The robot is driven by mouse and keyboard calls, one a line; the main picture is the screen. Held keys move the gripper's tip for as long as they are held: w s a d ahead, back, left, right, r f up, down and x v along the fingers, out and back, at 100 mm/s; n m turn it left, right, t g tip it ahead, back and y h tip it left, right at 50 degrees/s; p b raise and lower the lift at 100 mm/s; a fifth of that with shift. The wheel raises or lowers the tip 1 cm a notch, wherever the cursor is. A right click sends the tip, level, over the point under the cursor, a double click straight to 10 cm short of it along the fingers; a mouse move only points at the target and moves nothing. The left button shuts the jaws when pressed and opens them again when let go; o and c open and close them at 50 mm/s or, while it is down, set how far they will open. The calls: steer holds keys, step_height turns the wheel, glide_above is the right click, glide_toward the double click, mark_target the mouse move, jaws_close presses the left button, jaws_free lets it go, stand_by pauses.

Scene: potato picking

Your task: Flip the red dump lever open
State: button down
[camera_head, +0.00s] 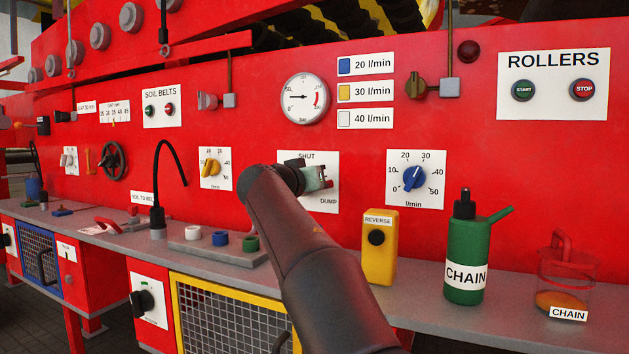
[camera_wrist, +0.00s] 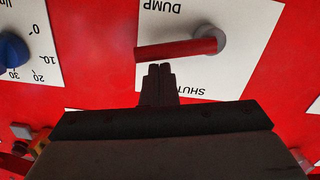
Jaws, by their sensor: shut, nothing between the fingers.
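The red dump lever (camera_wrist: 178,48) is a short bar on a round grey pivot (camera_wrist: 210,40), on a white plate lettered SHUT and DUMP (camera_wrist: 262,48). In the wrist view, which is upside down, the lever lies nearly level between the two words. My gripper (camera_wrist: 160,69) is shut and empty, its fingertips close by the lever on the SHUT side. I cannot tell whether they touch. In the head view my gripper (camera_head: 318,178) is at the plate (camera_head: 328,163) and hides most of the lever; a bit of red (camera_head: 329,184) shows beside it.
A blue l/min dial (camera_head: 414,178) is right of the plate, a yellow dial (camera_head: 211,167) left, a pressure gauge (camera_head: 304,98) above. On the ledge below stand a yellow REVERSE box (camera_head: 379,260), a green CHAIN bottle (camera_head: 465,245) and a clear red-handled jug (camera_head: 567,270).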

step_height(320, 180, up, 5)
steer(key=a+p, duration=0.2)
steer(key=p, duration=0.2)
steer(key=b+v, duration=0.2)
steer(key=v, duration=0.8)
steer(key=shift+d+f+b, duration=0.3)
steer(key=shift+f+b, duration=0.05)
steer(key=shift+f, duration=0.35)
steer(key=shift+s, duration=0.15)
